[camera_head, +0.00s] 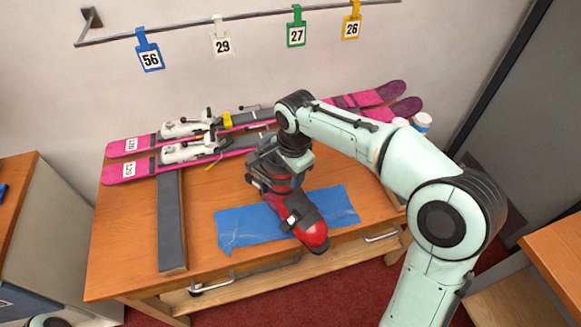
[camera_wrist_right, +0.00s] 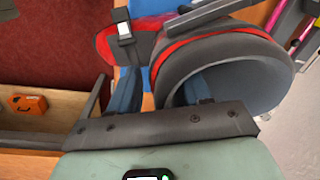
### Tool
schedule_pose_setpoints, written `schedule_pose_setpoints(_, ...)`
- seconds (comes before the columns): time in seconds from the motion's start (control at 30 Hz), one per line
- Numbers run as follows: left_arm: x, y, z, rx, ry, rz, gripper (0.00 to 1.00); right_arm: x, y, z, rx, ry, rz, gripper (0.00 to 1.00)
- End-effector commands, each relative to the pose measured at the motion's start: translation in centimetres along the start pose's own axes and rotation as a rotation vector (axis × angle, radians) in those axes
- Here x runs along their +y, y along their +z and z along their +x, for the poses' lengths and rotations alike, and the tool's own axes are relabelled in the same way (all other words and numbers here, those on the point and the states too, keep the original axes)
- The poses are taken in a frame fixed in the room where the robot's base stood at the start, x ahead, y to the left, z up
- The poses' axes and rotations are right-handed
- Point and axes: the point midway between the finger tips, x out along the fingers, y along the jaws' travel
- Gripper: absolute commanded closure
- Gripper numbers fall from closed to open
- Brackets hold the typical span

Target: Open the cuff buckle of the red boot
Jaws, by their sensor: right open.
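The red boot (camera_head: 311,229) stands on a blue mat, toe toward the front edge of the bench. Its dark cuff (camera_head: 262,172) is partly hidden under my right arm. My right gripper (camera_head: 284,166) is at the cuff, pointing down, its fingers mostly hidden in the head view. In the right wrist view the open fingers (camera_wrist_right: 160,88) straddle the near edge of the dark, red-edged cuff (camera_wrist_right: 225,62); contact cannot be told. A strap with a light buckle (camera_wrist_right: 124,28) crosses the red shell. The cuff buckle's state is not clear. My left gripper is out of view.
Pink skis (camera_head: 118,172) with bindings lie along the back of the bench. A grey bar (camera_head: 171,225) lies left of the blue mat (camera_head: 232,232). White jars (camera_head: 421,122) stand at the back right. An orange item (camera_wrist_right: 28,104) sits in a tray below.

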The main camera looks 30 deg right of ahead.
Motion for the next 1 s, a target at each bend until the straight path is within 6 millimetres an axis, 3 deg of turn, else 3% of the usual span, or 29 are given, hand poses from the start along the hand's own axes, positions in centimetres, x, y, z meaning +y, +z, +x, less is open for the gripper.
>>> schedule_pose_setpoints(0.23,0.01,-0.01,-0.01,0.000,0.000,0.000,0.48,0.00,-0.02,0.04,0.000,0.000,0.000,0.55)
schedule_pose_setpoints(0.37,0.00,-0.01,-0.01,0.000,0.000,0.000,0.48,0.00,-0.02,0.03,0.000,0.000,0.000,0.98)
schedule_pose_setpoints(0.4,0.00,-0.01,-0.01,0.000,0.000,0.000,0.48,0.00,-0.02,0.03,0.000,0.000,0.000,1.00)
schedule_pose_setpoints(1.0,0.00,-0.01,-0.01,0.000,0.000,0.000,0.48,0.02,-0.02,0.02,0.000,0.001,0.000,1.00)
